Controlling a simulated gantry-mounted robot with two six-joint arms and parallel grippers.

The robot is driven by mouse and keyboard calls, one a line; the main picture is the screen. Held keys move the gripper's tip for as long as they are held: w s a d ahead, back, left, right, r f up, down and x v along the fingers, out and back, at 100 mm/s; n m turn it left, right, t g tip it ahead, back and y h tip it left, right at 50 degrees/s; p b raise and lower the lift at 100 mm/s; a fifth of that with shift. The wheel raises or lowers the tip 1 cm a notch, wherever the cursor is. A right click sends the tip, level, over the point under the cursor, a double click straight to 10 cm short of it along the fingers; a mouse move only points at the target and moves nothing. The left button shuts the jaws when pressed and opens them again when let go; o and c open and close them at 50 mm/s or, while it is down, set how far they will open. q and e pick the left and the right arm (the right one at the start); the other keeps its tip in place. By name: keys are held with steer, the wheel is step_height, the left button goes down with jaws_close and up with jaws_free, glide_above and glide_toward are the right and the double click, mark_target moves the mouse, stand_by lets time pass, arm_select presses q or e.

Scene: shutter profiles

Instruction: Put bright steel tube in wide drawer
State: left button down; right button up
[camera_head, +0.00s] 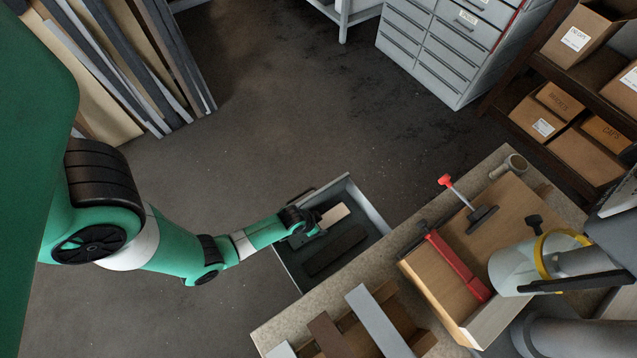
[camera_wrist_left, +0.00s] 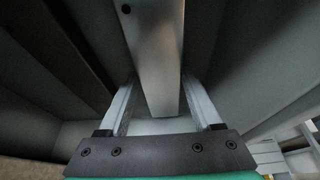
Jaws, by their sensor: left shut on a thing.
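The wide drawer (camera_head: 372,205) is an open grey metal drawer beside the workbench. My left gripper (camera_head: 308,228) is inside the drawer's outline, near its far left side. It is shut on the bright steel tube (camera_wrist_left: 156,65), which lies between its two fingers in the left wrist view. In the head view the tube's pale end (camera_head: 335,215) sticks out past the gripper, within the drawer's outline. I cannot tell whether the tube touches the drawer floor. A dark brown profile (camera_head: 335,252) lies in the drawer. My right gripper is not in view.
The workbench (camera_head: 290,322) borders the drawer, with a wooden box of profiles (camera_head: 378,320), a red clamp (camera_head: 455,265) and a yellow-ringed machine (camera_head: 515,268). Tall profiles (camera_head: 120,60) lean at the upper left. A grey cabinet (camera_head: 440,45) and shelved cardboard boxes (camera_head: 580,30) stand at the back.

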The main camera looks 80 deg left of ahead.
arm_select(q)
steer(key=shift+w+r, duration=0.1)
steer(key=shift+c, duration=0.3)
jaws_free()
steer(key=shift+f, duration=0.2)
steer(key=p+v, duration=0.8)
steer(key=v, duration=0.4)
steer(key=shift+r, duration=0.1)
